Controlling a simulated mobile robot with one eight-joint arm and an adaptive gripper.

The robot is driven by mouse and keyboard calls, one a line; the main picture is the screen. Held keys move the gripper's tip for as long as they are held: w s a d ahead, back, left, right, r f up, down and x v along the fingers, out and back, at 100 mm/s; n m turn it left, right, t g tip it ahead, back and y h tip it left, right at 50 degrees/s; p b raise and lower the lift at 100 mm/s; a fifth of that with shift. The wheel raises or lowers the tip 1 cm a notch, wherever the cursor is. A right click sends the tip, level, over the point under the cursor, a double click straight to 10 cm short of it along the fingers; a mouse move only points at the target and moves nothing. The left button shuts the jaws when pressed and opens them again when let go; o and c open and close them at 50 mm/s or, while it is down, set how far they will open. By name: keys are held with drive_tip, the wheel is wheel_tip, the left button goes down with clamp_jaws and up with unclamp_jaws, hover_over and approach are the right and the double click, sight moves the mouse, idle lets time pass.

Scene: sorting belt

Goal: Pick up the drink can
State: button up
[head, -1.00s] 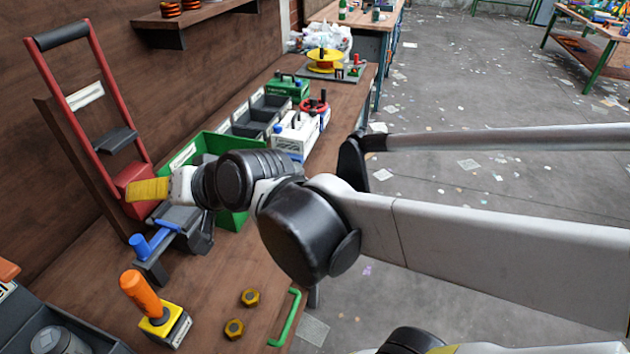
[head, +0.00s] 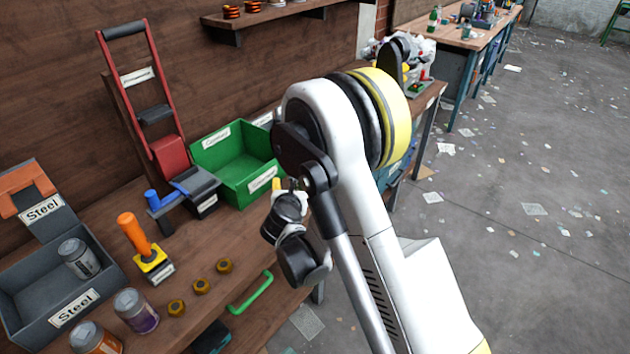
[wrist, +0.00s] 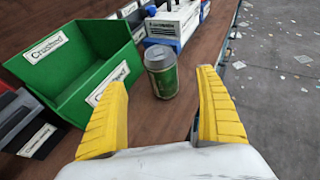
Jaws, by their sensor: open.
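A green drink can (wrist: 162,78) with a silver-grey top stands upright on the wooden bench in the wrist view, just right of the green bin. It shows in the gap between the two yellow fingers of my gripper (wrist: 160,84), ahead of the palm. The fingers are spread wide and hold nothing. Contact with the can cannot be made out. In the head view my gripper (head: 289,184) is small and partly hidden by my own arm, right of the green bin. The green can is hidden there.
The green bin (head: 203,157) stands beside my gripper. Other cans are a purple-labelled one (head: 136,311), an orange-labelled one (head: 95,338) and one in the grey steel bin (head: 79,259). A white-and-blue box (wrist: 176,24) stands behind the green can. The bench's edge runs along the right.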

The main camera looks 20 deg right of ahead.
drive_tip(key=b+x, duration=0.3)
drive_tip(key=x, duration=0.7)
drive_tip(key=shift+w+d+f, duration=0.1)
drive_tip(key=shift+w+d, duration=0.2)
drive_tip(key=shift+w, duration=0.05)
drive_tip(key=c, duration=0.9)
